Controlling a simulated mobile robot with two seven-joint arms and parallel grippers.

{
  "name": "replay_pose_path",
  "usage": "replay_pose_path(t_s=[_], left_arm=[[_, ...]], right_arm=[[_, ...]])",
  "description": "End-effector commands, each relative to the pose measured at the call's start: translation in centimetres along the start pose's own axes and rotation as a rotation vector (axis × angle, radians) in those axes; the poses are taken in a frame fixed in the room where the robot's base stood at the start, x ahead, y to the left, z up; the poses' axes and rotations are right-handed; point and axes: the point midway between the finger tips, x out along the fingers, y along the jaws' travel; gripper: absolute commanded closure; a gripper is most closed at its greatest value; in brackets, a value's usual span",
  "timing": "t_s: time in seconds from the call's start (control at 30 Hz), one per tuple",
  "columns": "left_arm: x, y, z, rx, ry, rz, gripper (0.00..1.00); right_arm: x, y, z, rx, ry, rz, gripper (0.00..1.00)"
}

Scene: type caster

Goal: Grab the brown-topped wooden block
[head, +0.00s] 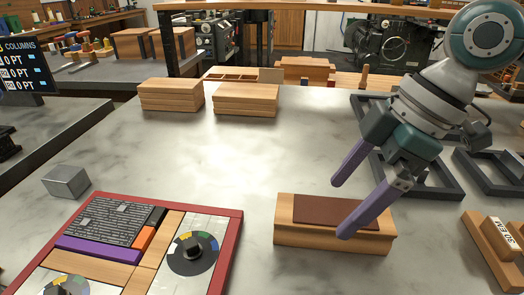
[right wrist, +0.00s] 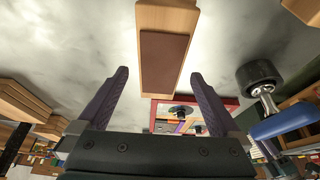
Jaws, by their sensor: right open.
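The brown-topped wooden block (head: 290,212) lies on the marble table toward the front right in the head view. It is a long light-wood block with a dark brown panel on top. In the right wrist view the block (right wrist: 165,18) extends from the top edge down between the fingers. My right gripper (head: 340,210) is open, its purple fingers spread above the block; in the right wrist view the gripper (right wrist: 157,82) holds nothing. Whether a finger touches the block cannot be told. My left gripper is not seen in the head view.
A red-framed board (head: 228,228) with dials lies left of the block. A grey metal block (head: 66,181) sits farther left. Two wooden stacks (head: 170,95) stand at the back. Dark frames (head: 437,190) and a wooden stamp-like piece (head: 487,240) are at right. The table's middle is clear.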

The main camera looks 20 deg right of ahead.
Motion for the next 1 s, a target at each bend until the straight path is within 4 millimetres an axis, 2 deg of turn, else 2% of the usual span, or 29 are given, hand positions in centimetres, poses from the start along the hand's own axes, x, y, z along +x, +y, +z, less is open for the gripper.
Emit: replay_pose_path(t_s=[0.1, 0.2, 0.47, 1.0], left_arm=[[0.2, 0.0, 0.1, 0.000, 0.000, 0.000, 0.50], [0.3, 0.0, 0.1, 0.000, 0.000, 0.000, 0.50], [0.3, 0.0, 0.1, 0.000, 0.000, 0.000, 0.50], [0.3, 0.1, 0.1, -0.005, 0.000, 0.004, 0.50]], right_arm=[[2.1, -0.1, 0.1, 0.002, 0.000, -0.004, 0.00], [3.3, -0.1, 0.1, 0.001, 0.000, -0.001, 0.00], [3.6, -0.1, 0.1, 0.000, -0.001, 0.000, 0.00], [3.6, -0.1, 0.1, 0.000, -0.001, -0.001, 0.58]])
